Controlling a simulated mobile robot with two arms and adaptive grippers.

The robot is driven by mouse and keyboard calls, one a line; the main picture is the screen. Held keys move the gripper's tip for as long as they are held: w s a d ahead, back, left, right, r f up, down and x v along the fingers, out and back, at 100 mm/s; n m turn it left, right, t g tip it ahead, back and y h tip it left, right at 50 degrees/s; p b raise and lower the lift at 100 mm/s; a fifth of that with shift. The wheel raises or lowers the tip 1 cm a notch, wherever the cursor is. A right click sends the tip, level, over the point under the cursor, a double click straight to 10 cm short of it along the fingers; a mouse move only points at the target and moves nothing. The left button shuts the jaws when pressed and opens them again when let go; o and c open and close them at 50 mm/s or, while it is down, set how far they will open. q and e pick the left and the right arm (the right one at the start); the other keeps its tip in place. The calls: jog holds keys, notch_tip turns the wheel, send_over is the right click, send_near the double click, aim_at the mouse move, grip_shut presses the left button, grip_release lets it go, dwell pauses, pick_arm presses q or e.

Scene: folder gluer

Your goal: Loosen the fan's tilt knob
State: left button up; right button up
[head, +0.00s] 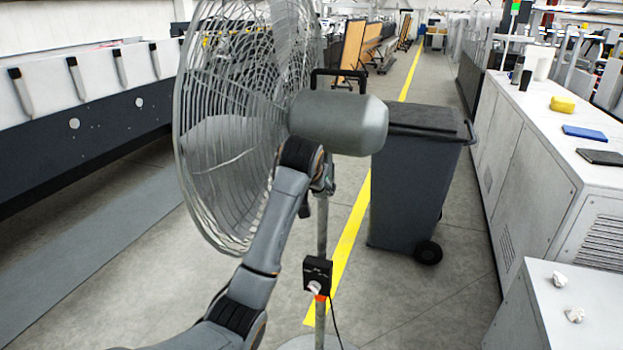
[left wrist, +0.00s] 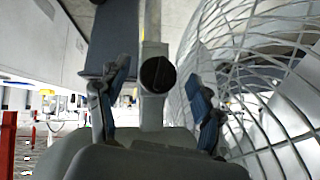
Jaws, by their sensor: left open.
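The grey pedestal fan (head: 338,120) stands in the middle of the head view, with its wire cage to the left and its motor housing to the right. My left arm reaches up to the joint under the housing; its gripper is largely hidden there. In the left wrist view the round black tilt knob (left wrist: 157,75), with a slot-like ridge across its face, sits on the fan's light pole (left wrist: 151,32). My left gripper (left wrist: 158,98) is open, its blue-padded fingers on either side of the knob with gaps to both. The knob cannot be made out in the head view.
The fan cage (left wrist: 255,85) is close beside the right finger in the wrist view. A black control box (head: 317,274) with a cable is on the pole. A grey wheeled bin (head: 415,185) stands behind right. White cabinets (head: 530,165) line the right; floor between is clear.

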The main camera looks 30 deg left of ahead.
pick_arm(q)
jog(key=v, duration=0.9)
jog(key=w+d+f+m+g+b, duration=0.1)
jog(key=w+f, duration=0.1)
jog(key=f, duration=1.2)
jog(key=w+d+f+m+g+b, duration=0.1)
jog(key=d+f, duration=0.1)
jog(key=f, duration=1.1)
jog(key=s+d+f+g+h+b, duration=0.15)
jog(key=s+f, duration=0.35)
jog(key=f, duration=0.6)
jog(key=s+d+f+m, duration=0.15)
jog(key=s+f, duration=0.45)
jog(key=f, duration=0.6)
jog(key=s+d+f+g+h+b, duration=0.15)
jog(key=s+f, duration=0.35)
jog(key=f, duration=0.6)
jog(key=s+d+f, duration=0.2)
jog(key=s+f, duration=0.5)
jog(key=s, duration=0.6)
jog(key=s+d+f+g+b, duration=0.1)
jog(key=s+f, duration=0.5)
jog(key=s, duration=0.7)
jog(key=s+d+f+g, duration=0.1)
jog(key=s+d+f, duration=0.2)
jog(key=s+f, duration=0.4)
jog(key=s, duration=0.7)
jog(key=shift+d+f+m+h, duration=0.3)
jog(key=shift+d+m+h, duration=0.05)
jog(key=shift+d+h, duration=0.05)
